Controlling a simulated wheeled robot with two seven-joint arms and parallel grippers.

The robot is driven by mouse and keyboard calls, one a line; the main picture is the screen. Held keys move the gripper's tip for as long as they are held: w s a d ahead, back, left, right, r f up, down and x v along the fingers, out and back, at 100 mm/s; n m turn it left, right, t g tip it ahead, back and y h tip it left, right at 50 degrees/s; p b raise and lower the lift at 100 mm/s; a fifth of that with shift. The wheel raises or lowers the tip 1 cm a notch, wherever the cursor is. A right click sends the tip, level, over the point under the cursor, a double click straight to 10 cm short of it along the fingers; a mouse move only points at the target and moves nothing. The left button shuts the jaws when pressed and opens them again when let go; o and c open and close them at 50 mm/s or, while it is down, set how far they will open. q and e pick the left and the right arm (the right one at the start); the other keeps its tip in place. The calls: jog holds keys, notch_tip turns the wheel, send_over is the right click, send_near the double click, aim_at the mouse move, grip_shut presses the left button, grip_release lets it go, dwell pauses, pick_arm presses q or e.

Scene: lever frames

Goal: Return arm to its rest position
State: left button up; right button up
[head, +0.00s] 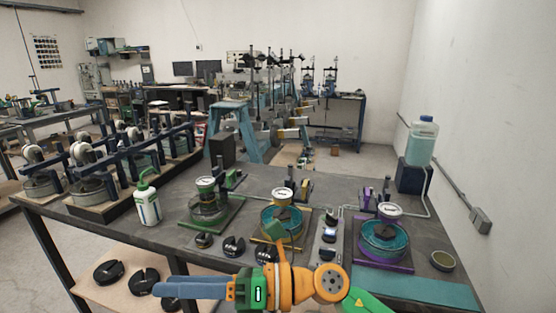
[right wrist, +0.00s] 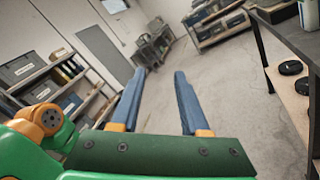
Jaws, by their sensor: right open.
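My right gripper (head: 165,288) is in front of the bench's near edge in the head view, its blue fingers pointing left. In the right wrist view its fingers (right wrist: 159,74) stand apart with nothing between them, above open floor. On the dark bench (head: 300,185) stand three lever frames with round dishes: a green one (head: 217,219), a yellow one (head: 262,238) and a purple one (head: 370,264). The right arm's orange wrist is near the bench front, below the yellow frame. My left gripper is not in view.
A white bottle with a green top (head: 148,207) stands at the bench's left. Black slotted weights (head: 234,247) lie along its front, others (head: 109,272) on a lower shelf. A water container (head: 422,141) stands at the back right. Storage shelves (right wrist: 55,80) and free floor show in the wrist view.

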jog(key=w+d+r+m+t+h, duration=0.15)
jog(key=w+d+m+t, duration=0.35)
jog(key=m+t, duration=0.55)
jog(key=w+d+m+t+h, duration=0.4)
jog(key=m+t, duration=0.4)
jog(key=m, duration=0.5)
jog(key=s+d+f+m+g+h, duration=0.2)
jog(key=d+f+m+g+h, duration=0.1)
jog(key=d+f+m+h, duration=1.2)
jog(key=s+d+f+m+g+y, duration=0.1)
jog(key=s+d+f+m+g, duration=0.1)
jog(key=s+f+g, duration=0.35)
jog(key=s+d+f+m+g+y, duration=0.1)
jog(key=s+d+f+m+g, duration=0.1)
jog(key=s+f, duration=0.55)
jog(key=s+d+f+m+g, duration=0.2)
jog(key=s+d+f+g, duration=0.15)
jog(key=s, duration=0.55)
notch_tip(320, 180, down, 16)
jog(key=a+g, duration=0.1)
jog(key=s+d+f+g, duration=0.1)
jog(key=s+d+f, duration=0.1)
jog(key=s+f, duration=0.9)
jog(key=shift+s+f, duration=0.25)
jog(key=shift+s, duration=0.8)
